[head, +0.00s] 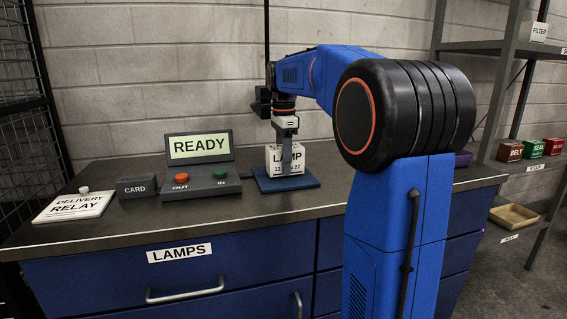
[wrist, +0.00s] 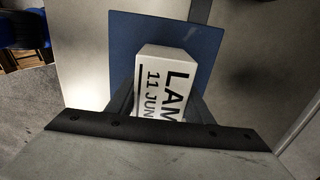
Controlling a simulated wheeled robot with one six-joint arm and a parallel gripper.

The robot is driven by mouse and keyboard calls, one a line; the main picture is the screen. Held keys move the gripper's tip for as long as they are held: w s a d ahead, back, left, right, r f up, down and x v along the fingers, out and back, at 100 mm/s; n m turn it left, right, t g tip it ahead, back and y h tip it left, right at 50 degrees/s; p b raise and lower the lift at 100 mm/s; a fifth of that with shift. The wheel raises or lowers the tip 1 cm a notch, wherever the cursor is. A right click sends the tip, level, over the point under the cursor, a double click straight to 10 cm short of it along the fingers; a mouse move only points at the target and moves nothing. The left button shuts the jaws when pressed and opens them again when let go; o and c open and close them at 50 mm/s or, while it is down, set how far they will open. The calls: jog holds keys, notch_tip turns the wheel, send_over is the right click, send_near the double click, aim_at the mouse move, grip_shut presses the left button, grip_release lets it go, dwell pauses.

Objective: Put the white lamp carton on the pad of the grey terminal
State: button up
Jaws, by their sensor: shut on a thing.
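The white lamp carton (head: 273,160), with "LAMP" and a date printed on it, stands upright over the blue pad (head: 308,182) beside the grey terminal (head: 207,183). It appears to rest on the pad. My gripper (head: 288,160) points down and is shut on the carton. In the wrist view, the carton (wrist: 165,85) lies between my dark fingers, with the blue pad (wrist: 125,35) around and beneath it. Part of the lettering is hidden by my gripper. The terminal's screen reads "READY"; it has a red OUT button (head: 181,178) and a green IN button (head: 220,174).
A black CARD block (head: 136,187) and a white DELIVERY RELAY plate (head: 74,206) with a button sit left on the counter. A drawer (head: 180,275) labelled LAMPS is below. A shelf at right holds a FILTER box (head: 533,31) and small BELT (head: 510,151) and SEAL boxes.

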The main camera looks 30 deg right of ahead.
jog(key=shift+f, duration=0.25)
jog(key=o, duration=1.1)
jog(key=shift+f, duration=0.1)
notch_tip(320, 180, up, 12)
jog(key=shift+r, duration=0.15)
